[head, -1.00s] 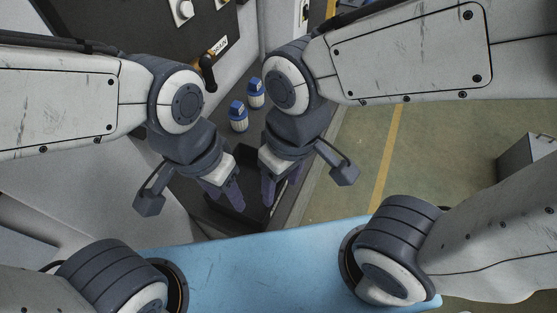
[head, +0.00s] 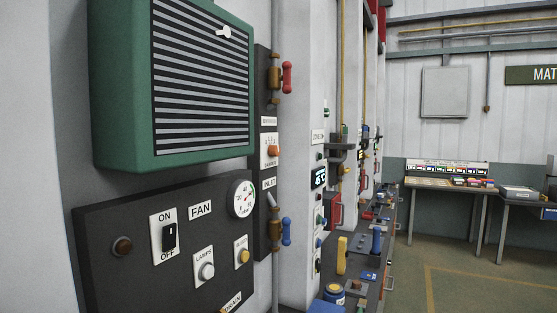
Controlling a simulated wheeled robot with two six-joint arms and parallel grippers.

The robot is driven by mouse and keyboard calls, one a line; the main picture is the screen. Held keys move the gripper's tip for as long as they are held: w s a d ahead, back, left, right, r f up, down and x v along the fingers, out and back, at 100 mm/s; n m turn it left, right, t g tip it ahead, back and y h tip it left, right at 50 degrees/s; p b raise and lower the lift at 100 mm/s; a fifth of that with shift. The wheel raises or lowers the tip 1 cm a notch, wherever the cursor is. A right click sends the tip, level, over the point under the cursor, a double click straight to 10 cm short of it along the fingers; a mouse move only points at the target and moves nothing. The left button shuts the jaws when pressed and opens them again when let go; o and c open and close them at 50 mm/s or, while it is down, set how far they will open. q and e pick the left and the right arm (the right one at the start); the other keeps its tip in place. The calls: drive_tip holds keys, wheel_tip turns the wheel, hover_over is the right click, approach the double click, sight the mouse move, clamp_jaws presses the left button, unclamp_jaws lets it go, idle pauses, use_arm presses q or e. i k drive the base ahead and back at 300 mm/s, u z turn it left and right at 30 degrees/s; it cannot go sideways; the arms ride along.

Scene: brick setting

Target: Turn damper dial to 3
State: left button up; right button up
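A small dial with an orange-brown knob (head: 273,151) sits on a white scale plate on the narrow dark panel (head: 262,205), right of the green louvred box. A small label below it seems to read DAMPER. The numbers and the knob's pointing direction are too small to read. Neither of my grippers shows in the head view.
The green box (head: 125,90) juts from the wall. Below it, a dark FAN panel (head: 110,245) has a switch (head: 169,237), knobs and a gauge (head: 242,198). Red (head: 287,77) and blue (head: 287,231) valve handles flank the dial above and below. A cluttered bench (head: 355,245) runs rightward.

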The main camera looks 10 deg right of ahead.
sight(274, 151)
drive_tip(key=k, duration=0.5)
drive_tip(key=z, duration=1.55)
drive_tip(key=i, duration=2.8)
drive_tip(key=u, duration=2.8)
